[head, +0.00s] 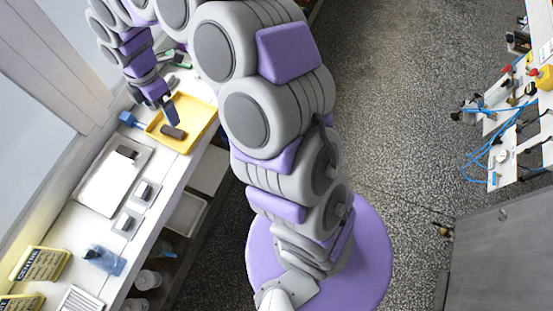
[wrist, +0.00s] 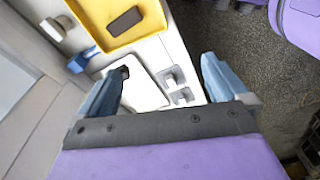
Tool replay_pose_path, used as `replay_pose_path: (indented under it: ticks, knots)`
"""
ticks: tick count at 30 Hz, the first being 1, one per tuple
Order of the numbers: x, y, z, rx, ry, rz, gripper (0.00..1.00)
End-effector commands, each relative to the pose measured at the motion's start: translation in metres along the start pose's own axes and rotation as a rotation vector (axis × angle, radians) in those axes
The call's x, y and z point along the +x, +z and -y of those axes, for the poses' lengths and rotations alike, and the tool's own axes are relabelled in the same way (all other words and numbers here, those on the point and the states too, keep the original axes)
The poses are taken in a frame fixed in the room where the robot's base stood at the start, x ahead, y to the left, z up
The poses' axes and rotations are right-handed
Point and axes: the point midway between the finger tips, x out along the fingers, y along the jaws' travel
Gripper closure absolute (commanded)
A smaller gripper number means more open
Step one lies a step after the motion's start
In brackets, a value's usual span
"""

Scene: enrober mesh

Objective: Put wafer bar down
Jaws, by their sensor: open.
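A dark brown bar (head: 173,132), which looks like the wafer bar, lies flat in the yellow tray (head: 205,112) on the counter. In the wrist view the bar (wrist: 125,20) lies in the yellow tray (wrist: 92,14) at the top, apart from my fingers. My gripper (head: 168,108) is above the tray area in the head view. In the wrist view my gripper (wrist: 163,68) is open, with nothing between its fingers. A white tray (head: 95,190) lies nearer on the counter, with a small dark piece (head: 125,151) on it. My left finger partly hides this area in the wrist view.
A blue-handled item (head: 130,120) lies beside the yellow tray. Two small grey pads (head: 145,192) with white tops sit right of the white tray. A clear blue container (head: 104,260) and yellow signs (head: 42,263) stand nearer. Open floor (head: 395,100) lies right of the counter.

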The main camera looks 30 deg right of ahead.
Motion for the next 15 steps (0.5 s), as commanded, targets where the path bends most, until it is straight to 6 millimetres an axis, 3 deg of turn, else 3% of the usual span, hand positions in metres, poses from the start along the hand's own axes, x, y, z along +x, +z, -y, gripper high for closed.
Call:
replay_pose_path:
  ticks: [1, 7, 15]
  knots:
    - [-0.015, 0.002, 0.018, 0.074, 0.000, -0.005, 0.00]
    - [-0.054, 0.008, 0.085, 0.406, -0.015, 0.001, 0.00]
    - [-0.082, 0.022, 0.189, 0.910, -0.035, 0.049, 0.00]
